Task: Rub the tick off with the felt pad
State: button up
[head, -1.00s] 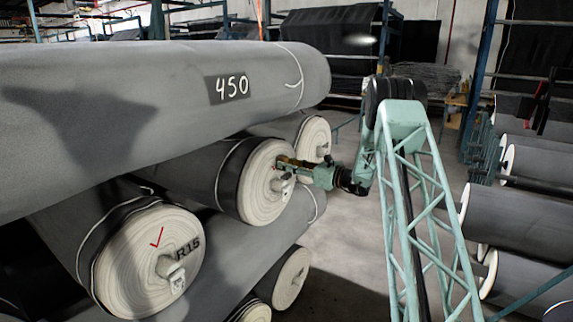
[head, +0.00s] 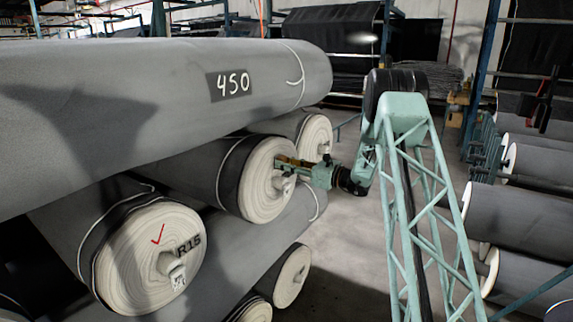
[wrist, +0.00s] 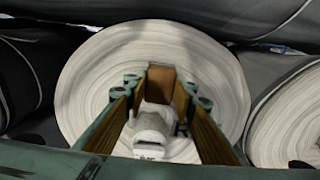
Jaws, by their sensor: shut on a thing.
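A red tick (head: 158,234) is on the pale end face of the lower left roll (head: 133,270), left of its black "R15" mark. My gripper (head: 285,162) is at the end face of another grey roll (head: 258,190), up and right of the tick roll. In the wrist view, my gripper (wrist: 160,85) is shut on a brown block, which looks like the felt pad (wrist: 161,80). The pad is in front of that roll's pale face (wrist: 90,75), above its core stub (wrist: 153,130). I cannot tell if it touches. No tick shows on this face; the pad and fingers hide part of it.
A large grey roll marked "450" (head: 150,95) lies across the top of the stack. More roll ends (head: 290,277) sit below and behind (head: 315,138). Other rolls lie on racks at the right (head: 520,217). Bare floor (head: 345,235) lies between.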

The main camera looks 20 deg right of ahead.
jog(key=shift+s+a, duration=0.1)
jog(key=shift+a, duration=0.15)
dwell(0.3)
jog(key=shift+s+a+b, duration=0.35)
jog(key=shift+s+a, duration=0.45)
jog(key=shift+a, duration=0.3)
jog(key=shift+f, duration=0.15)
jog(key=shift+w+f+b, duration=0.1)
jog(key=shift+f+b, duration=0.55)
jog(key=shift+f, duration=0.4)
jog(key=shift+d, duration=0.15)
jog(key=shift+w+d, duration=0.75)
jog(key=shift+d, duration=0.3)
jog(key=shift+d, duration=0.1)
jog(key=shift+w+d, duration=0.35)
jog(key=shift+d, duration=0.25)
jog(key=shift+w+d, duration=0.35)
jog(key=shift+d, duration=0.2)
